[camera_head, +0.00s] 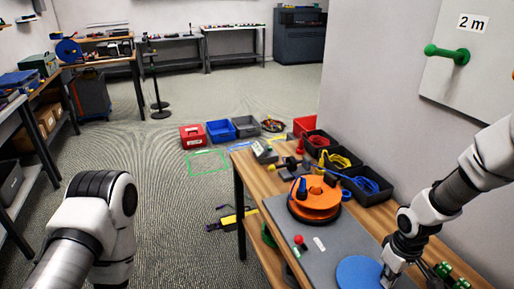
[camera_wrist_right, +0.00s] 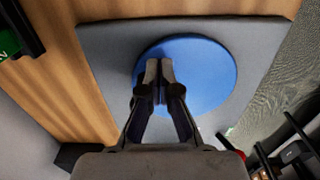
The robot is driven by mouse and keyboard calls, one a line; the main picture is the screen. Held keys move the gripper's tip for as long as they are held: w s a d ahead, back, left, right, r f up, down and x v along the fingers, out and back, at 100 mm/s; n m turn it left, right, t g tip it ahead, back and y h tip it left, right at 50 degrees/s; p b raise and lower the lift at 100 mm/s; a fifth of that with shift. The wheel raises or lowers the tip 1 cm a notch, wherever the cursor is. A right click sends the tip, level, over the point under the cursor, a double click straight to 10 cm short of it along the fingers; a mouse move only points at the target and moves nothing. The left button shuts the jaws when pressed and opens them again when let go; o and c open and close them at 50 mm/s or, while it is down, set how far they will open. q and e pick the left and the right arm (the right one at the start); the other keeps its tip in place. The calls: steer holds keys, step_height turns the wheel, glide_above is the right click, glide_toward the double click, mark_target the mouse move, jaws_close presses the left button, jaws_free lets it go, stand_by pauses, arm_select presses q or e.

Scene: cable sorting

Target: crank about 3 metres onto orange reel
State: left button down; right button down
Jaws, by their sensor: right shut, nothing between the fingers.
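The orange reel (camera_head: 318,204) stands on a grey board (camera_head: 327,250) on the wooden bench, with a dark blue crank-like knob (camera_head: 302,187) upright on its left side. How much cable is on it I cannot tell. A blue round disc (camera_head: 356,272) lies nearer on the same board; it also shows in the right wrist view (camera_wrist_right: 212,72). My right gripper (camera_head: 388,278) is at the disc's right edge in the head view; in the wrist view its shut, empty fingertips (camera_wrist_right: 160,68) are over the disc. Contact is unclear. My left gripper is out of view.
Black bins with red, yellow and blue cable (camera_head: 370,187) line the wall side of the bench. A small red knob (camera_head: 299,240) is left on the board. A green peg (camera_head: 450,54) sticks out of a wall panel marked 2 m. Coloured crates (camera_head: 221,131) stand on the floor.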

step_height(320, 180, up, 7)
steer(key=p, duration=0.6)
steer(key=shift+p, duration=0.35)
steer(key=shift+a+f, duration=0.1)
